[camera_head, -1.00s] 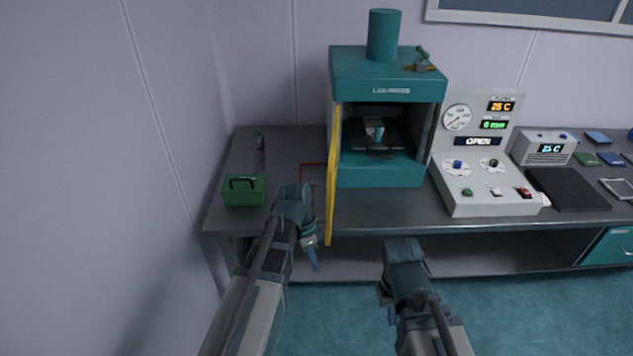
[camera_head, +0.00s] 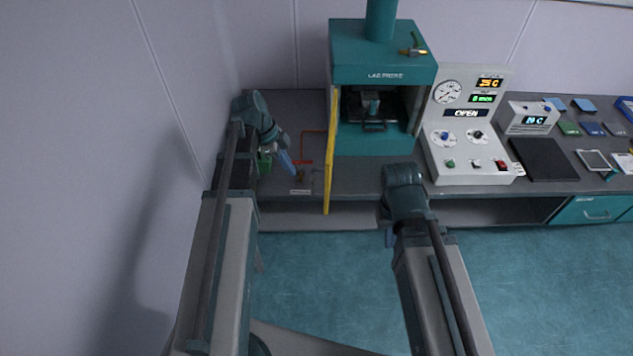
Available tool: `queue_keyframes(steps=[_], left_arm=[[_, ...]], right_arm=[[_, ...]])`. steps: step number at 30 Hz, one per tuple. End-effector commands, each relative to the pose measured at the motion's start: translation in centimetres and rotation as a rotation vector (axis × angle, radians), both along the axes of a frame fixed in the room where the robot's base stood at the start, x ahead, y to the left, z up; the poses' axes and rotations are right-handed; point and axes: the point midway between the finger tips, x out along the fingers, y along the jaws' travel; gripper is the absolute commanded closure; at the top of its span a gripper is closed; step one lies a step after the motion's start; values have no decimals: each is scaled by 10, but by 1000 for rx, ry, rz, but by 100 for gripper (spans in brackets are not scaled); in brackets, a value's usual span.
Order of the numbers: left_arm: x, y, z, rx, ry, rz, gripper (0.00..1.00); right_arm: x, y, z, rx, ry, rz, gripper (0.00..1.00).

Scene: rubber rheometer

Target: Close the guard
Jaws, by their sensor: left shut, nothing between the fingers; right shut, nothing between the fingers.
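The yellow-edged guard (camera_head: 329,165) stands open on the left side of the teal lab press (camera_head: 372,47), swung out towards me and seen nearly edge-on. The press chamber is uncovered, with a dark fixture (camera_head: 370,108) inside. My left gripper (camera_head: 299,174) is shut and empty over the bench, left of the guard and apart from it in the picture. My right gripper (camera_head: 389,239) is shut and points down in front of the bench edge, right of the guard. Its fingers are mostly hidden behind its own wrist.
A control console (camera_head: 470,150) with an "OPEN" display stands right of the press. A green toolbox (camera_head: 265,160) is mostly hidden behind my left arm. A wall is close on the left.

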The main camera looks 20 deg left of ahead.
Motion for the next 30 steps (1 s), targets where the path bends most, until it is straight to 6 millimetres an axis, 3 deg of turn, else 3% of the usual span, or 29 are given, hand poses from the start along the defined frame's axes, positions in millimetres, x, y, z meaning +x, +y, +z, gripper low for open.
queue_keyframes(steps=[8, 27, 30], left_arm=[[0, -4, -16, 0, 0, 0, 100], [6, -38, -102, 0, 0, 0, 100], [8, -55, -94, 0, 0, -2, 100]], right_arm=[[0, 0, -16, 0, -1, -1, 100], [1, 0, -102, -1, -3, 2, 100], [1, 0, -94, -1, -3, 2, 100]])
